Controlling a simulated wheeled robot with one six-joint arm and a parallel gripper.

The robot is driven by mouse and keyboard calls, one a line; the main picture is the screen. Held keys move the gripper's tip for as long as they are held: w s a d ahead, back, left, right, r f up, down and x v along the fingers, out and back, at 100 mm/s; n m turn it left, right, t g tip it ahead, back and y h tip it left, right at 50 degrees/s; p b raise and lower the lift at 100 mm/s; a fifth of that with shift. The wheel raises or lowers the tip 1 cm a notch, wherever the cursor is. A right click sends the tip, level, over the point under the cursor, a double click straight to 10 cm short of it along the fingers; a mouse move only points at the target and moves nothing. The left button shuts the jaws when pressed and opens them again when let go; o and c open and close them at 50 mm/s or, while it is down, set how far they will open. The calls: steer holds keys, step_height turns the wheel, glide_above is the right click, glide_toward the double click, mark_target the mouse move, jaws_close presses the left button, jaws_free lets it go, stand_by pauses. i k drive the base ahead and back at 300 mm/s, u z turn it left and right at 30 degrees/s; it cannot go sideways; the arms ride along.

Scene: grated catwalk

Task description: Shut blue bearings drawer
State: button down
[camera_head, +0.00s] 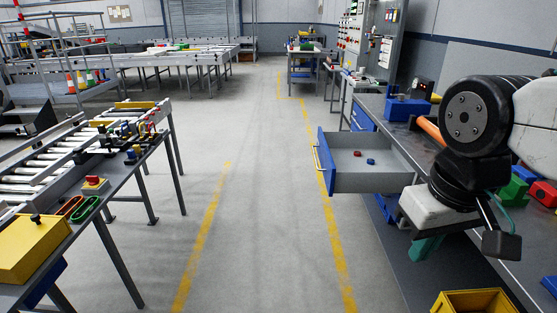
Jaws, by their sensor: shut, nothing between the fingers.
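The blue-fronted drawer (329,167) is pulled well out from the workbench on the right, over the walkway. A small red piece and a small blue piece lie inside on the grey bottom. My gripper (425,248) hangs just right of and nearer than the drawer, by the bench's front edge, pointing down. Its teal fingers look shut and empty. No contact with the drawer is visible. My arm hides part of the bench behind it. Any label on the drawer is not readable.
The workbench top (395,117) carries a blue box (408,107) and green and red blocks on the right. A yellow bin (474,302) stands low at the bottom right. A roller conveyor table (90,170) stands on the left. The grey floor between the yellow lines is clear.

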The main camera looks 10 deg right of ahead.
mark_target(362, 157)
steer(key=u, duration=0.3)
steer(key=i, duration=1.05)
steer(key=z, duration=0.65)
